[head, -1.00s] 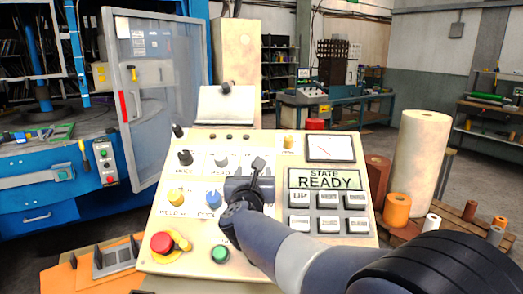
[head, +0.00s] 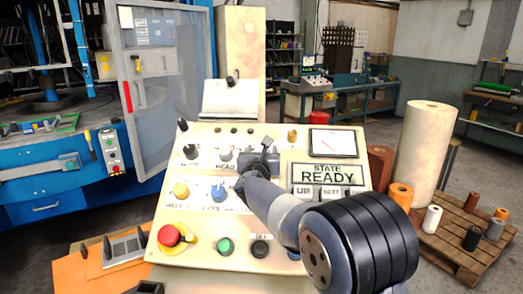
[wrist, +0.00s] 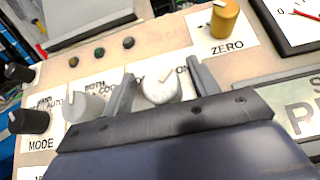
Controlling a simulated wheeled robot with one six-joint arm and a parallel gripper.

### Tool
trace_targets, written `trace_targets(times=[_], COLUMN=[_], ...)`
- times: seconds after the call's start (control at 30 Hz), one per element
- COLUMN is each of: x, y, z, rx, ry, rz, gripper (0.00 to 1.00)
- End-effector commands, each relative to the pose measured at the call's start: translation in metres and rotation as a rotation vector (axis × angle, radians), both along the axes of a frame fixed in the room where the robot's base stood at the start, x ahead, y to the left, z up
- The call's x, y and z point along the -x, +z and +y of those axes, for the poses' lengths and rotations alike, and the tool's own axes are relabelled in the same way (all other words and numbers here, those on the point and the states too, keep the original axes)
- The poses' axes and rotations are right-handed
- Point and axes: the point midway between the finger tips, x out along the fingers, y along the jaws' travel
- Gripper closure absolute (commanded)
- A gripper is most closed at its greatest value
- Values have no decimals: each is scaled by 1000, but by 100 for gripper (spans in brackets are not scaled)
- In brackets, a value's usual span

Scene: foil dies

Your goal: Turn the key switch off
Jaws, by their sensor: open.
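My gripper (head: 268,150) is over the upper middle of the sloped cream control panel (head: 205,255). In the wrist view its two fingers (wrist: 160,78) stand apart, on either side of a round pale knob (wrist: 161,85). This knob has a small dark mark and a partly hidden label ending in "ON". I cannot tell whether the fingers touch it or whether it is the key switch. In the head view my gripper hides that spot. A black round switch (head: 260,248) with an "OFF" label sits at the panel's lower edge; its details are too small to tell.
A grey knob (wrist: 84,106) and the black MODE knob (wrist: 30,121) are left of my gripper. The yellow ZERO knob (wrist: 224,18) is to its right. The red emergency button (head: 170,235) and green button (head: 224,245) are lower left. The READY display (head: 328,174) is right.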

Motion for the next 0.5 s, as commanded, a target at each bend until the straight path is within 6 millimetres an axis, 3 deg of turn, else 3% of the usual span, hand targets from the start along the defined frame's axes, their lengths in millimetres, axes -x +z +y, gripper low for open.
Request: trace_targets(times=[0.2,0.5], x=[0,0], y=[0,0], z=[0,0], rx=[0,0], ry=[0,0], rz=[0,0], gripper=[43,67])
